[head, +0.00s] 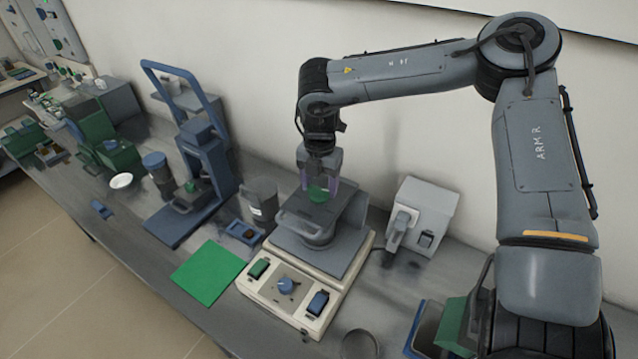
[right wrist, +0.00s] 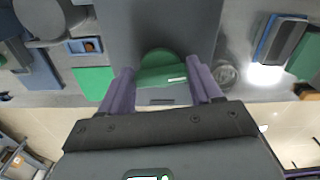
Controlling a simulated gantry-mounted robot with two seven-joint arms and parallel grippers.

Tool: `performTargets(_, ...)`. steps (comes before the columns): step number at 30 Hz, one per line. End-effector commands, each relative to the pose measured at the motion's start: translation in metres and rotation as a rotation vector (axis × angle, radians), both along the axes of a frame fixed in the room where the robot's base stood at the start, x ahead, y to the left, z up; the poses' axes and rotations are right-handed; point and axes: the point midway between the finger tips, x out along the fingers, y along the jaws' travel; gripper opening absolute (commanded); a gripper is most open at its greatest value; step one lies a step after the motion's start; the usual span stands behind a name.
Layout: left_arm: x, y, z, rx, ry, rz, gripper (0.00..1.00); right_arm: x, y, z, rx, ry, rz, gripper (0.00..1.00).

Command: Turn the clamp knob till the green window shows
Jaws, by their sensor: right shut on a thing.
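The clamp knob (head: 318,193) is green and sits on top of the grey clamp plate of a cream-based bench machine (head: 327,293). My right gripper (head: 319,186) comes down on it from above, its purple fingers on either side. In the right wrist view, the green knob (right wrist: 160,66) lies between the two fingers of the right gripper (right wrist: 163,76), which are shut on it. A small pale mark shows on the knob's bar. I cannot make out a green window. My left gripper is not in view.
The machine's front panel has a blue dial (head: 286,286) and two switches. A green mat (head: 208,272) lies to its left, near a blue press (head: 203,160). A white box-shaped device (head: 428,208) stands to its right. A round dish (head: 360,344) is at the front edge.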

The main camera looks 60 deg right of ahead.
Motion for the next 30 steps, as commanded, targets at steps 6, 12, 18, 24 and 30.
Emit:
performTargets(6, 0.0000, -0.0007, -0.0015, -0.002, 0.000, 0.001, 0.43, -0.0003, 0.0001, 0.0002, 0.000, -0.001, -0.115, 0.33)
performTargets(12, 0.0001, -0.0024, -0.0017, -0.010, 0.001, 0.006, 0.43, -0.0007, 0.0000, 0.0003, -0.001, -0.001, -0.170, 0.33)
performTargets(18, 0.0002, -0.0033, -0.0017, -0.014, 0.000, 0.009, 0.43, -0.0010, -0.0001, 0.0004, -0.001, -0.001, -0.186, 0.33)
performTargets(24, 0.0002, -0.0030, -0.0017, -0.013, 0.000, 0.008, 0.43, -0.0010, -0.0001, 0.0004, -0.001, 0.000, -0.186, 0.33)
performTargets(30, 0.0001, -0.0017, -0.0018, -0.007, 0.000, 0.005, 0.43, -0.0011, -0.0002, 0.0003, -0.001, 0.000, -0.186, 0.79)
